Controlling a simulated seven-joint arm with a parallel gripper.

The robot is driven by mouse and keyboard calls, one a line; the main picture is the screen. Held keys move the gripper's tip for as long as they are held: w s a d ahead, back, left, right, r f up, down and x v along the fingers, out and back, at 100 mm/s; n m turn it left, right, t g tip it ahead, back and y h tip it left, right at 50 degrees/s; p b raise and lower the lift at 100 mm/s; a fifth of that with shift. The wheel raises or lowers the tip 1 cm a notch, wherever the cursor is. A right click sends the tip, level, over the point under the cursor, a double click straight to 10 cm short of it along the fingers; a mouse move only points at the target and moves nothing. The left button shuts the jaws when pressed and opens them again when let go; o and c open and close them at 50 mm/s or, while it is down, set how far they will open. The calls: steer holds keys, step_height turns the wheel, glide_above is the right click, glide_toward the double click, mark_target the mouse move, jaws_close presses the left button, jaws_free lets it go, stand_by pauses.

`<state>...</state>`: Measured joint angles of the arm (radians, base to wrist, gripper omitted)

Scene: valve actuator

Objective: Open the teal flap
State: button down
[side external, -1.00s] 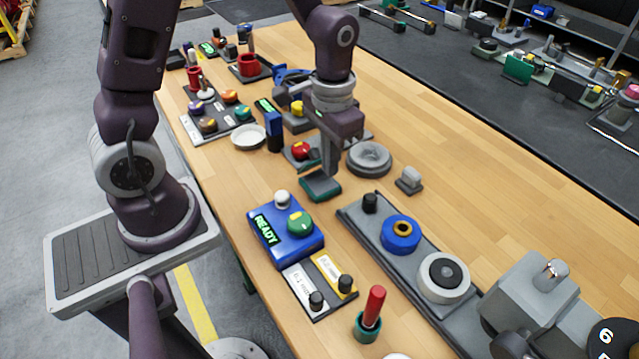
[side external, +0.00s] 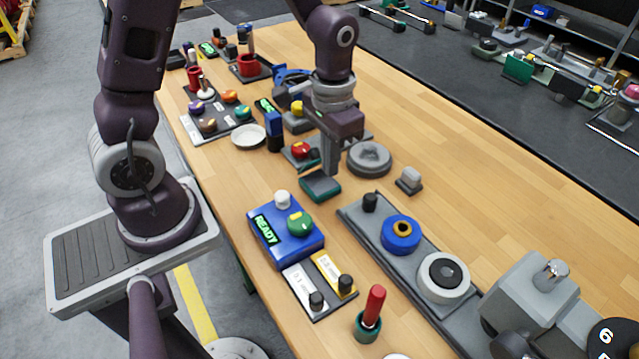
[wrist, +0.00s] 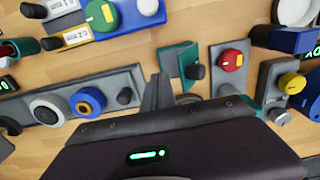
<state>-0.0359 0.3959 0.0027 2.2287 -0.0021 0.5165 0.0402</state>
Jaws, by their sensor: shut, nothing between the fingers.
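In the wrist view my gripper (wrist: 157,95) is just below the teal piece in the picture. I cannot tell whether the fingertips touch the flap. The gripper holds nothing.
A blue box with a green knob (side external: 299,222) stands in front. A red knob (side external: 300,150) and a round grey dial (side external: 369,158) are close behind. A grey rail with a blue ring (side external: 401,232) lies to the right. Bare table (side external: 470,185) is free further right.

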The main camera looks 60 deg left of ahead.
mark_target(320, 158)
steer(key=shift+f, duration=1.7)
steer(key=shift+a, duration=0.2)
steer(key=shift+a, duration=3.1)
steer(key=shift+d, duration=1.5)
steer(key=shift+r, duration=0.1)
steer(key=shift+r, duration=3.9)
